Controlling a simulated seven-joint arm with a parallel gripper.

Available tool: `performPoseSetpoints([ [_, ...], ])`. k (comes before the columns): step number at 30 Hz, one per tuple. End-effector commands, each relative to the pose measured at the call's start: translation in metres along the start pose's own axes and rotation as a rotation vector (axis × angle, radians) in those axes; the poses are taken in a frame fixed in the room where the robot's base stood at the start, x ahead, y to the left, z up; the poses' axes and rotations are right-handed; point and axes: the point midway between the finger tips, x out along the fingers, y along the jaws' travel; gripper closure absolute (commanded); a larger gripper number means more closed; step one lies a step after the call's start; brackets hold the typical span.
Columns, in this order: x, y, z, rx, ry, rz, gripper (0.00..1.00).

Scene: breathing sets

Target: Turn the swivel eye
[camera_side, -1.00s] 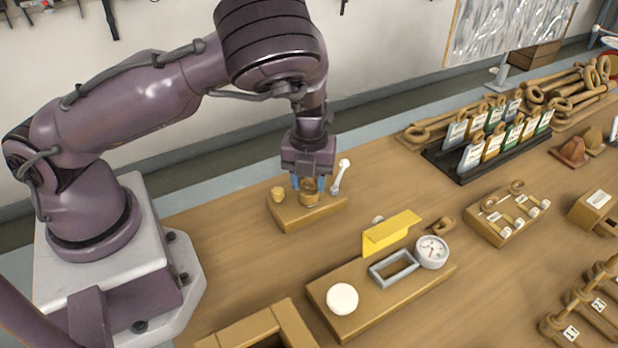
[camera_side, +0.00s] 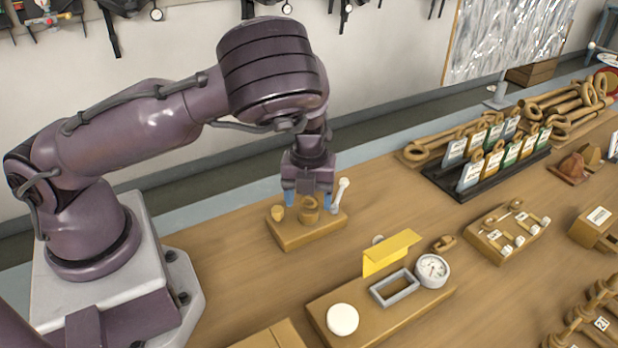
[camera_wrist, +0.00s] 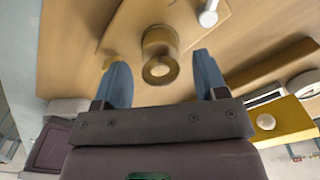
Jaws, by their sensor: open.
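The swivel eye (camera_side: 310,210) is a tan ring on a short round base, standing on a wooden block (camera_side: 290,238). In the wrist view the swivel eye (camera_wrist: 159,45) shows its ring and hole facing the camera, centred between the fingers. My gripper (camera_side: 308,203) is open above the block, its blue fingertips on either side of the eye, with visible gaps. In the wrist view my gripper (camera_wrist: 161,62) shows both fingers spread and nothing held. The exact height of the tips against the ring is hard to tell.
A board with a yellow bracket (camera_side: 390,252), grey frame and dial (camera_side: 432,270) lies in front. Bare bench lies between.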

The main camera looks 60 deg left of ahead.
Motion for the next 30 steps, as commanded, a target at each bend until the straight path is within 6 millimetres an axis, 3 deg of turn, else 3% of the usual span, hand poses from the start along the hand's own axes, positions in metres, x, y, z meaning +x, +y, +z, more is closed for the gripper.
performPoseSetpoints([
  [5, -0.017, 0.0, 0.0, 0.003, -0.004, 0.002, 0.34],
  [21, -0.11, -0.001, 0.0, 0.002, -0.003, -0.001, 0.34],
  [30, -0.127, -0.001, -0.001, 0.002, 0.0, -0.001, 0.34],
])
